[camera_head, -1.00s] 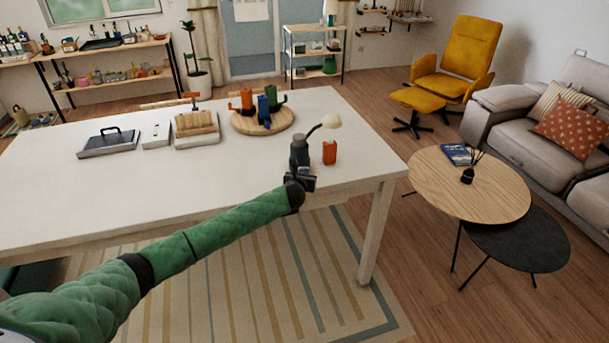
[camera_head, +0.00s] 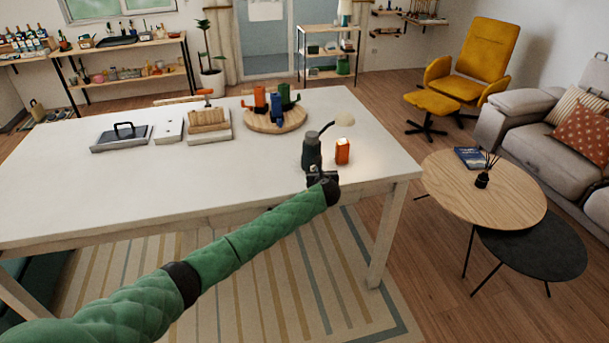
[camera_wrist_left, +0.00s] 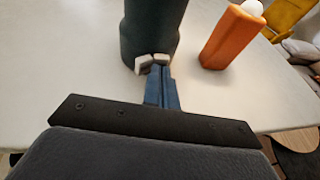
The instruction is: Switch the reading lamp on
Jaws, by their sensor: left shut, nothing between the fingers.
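The reading lamp has a dark grey cylindrical base (camera_head: 311,155), a thin curved neck and a cream shade (camera_head: 344,118). It stands upright near the table's front right edge. My left gripper (camera_head: 317,170) is at the near side of the base, low down. The lamp's switch is not clearly seen. The tabletop and orange block under the shade look brightly lit. My right gripper is not in view.
The orange block (camera_head: 342,152) stands just right of the lamp base and also shows in the wrist view (camera_wrist_left: 231,38). A round wooden board (camera_head: 275,122) with colored cactus-like holders is behind.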

